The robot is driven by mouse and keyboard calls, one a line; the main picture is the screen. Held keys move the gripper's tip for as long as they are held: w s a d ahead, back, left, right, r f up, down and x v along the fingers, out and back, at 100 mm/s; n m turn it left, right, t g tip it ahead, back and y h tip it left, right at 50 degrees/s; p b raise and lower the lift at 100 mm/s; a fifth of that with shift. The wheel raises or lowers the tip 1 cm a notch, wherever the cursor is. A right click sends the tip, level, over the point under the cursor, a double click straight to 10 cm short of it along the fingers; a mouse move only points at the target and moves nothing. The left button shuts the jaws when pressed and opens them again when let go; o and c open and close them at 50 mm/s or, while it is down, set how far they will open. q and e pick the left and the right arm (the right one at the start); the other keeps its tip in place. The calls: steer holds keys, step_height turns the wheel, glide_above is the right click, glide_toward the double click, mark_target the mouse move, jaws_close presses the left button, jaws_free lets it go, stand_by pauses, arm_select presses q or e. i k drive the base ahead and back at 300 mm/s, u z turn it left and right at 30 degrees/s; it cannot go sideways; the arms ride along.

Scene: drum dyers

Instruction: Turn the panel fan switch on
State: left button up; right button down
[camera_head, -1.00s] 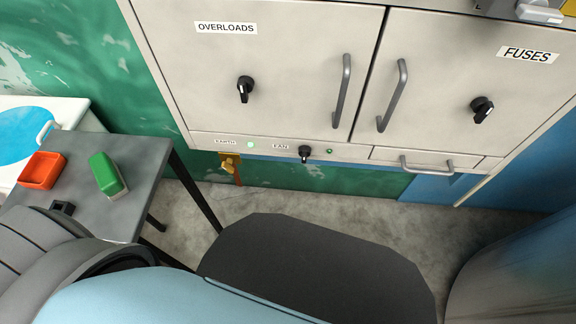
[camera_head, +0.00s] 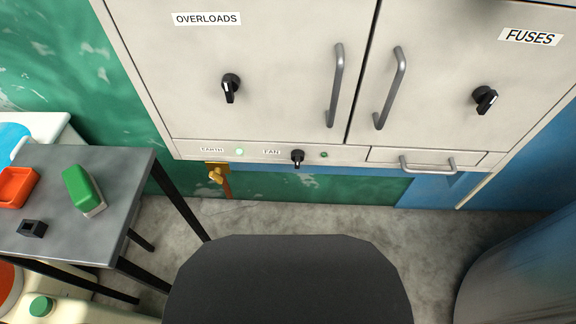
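The fan switch (camera_head: 297,158) is a small black rotary knob on the strip below the cabinet doors, right of a FAN label (camera_head: 271,152). A small dark green lamp (camera_head: 324,155) sits just right of it and looks unlit. The panel cabinet (camera_head: 290,90) has two shut doors, labelled OVERLOADS and FUSES, each with a black knob and a grey handle. Neither of my grippers shows in the head view, and nothing touches the switch.
A lit green EARTH lamp (camera_head: 239,152) is left of the switch. A grey table (camera_head: 105,215) at left carries a green-topped block (camera_head: 82,188), an orange tray (camera_head: 15,187) and a small black object (camera_head: 33,228). A blue drum (camera_head: 525,265) stands at right. Concrete floor between is open.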

mark_target(297, 156)
steer(key=u, duration=1.35)
steer(key=k, duration=1.05)
steer(key=z, duration=2.05)
